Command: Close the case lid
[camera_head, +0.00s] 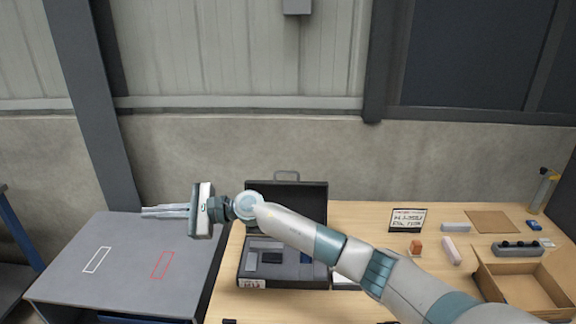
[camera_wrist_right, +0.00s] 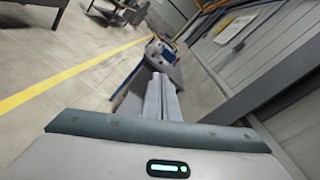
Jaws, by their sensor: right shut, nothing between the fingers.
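The dark case (camera_head: 285,274) stands on the wooden table with its lid (camera_head: 312,198) raised upright at the back and a handle on top. Grey and blue items lie in its base. My right arm crosses in front of the case and hides part of lid and base. My right gripper (camera_head: 145,212) is shut and empty, left of the case and over the grey table, pointing left. Its closed fingers also show in the right wrist view (camera_wrist_right: 161,98). My left gripper is not in view.
The grey table (camera_head: 130,262) at left bears a white and a red outline. On the wooden table, right of the case, are a sign (camera_head: 408,220), an orange block (camera_head: 416,246), a brown mat (camera_head: 492,222), a black holder (camera_head: 518,249) and an open cardboard box (camera_head: 484,286).

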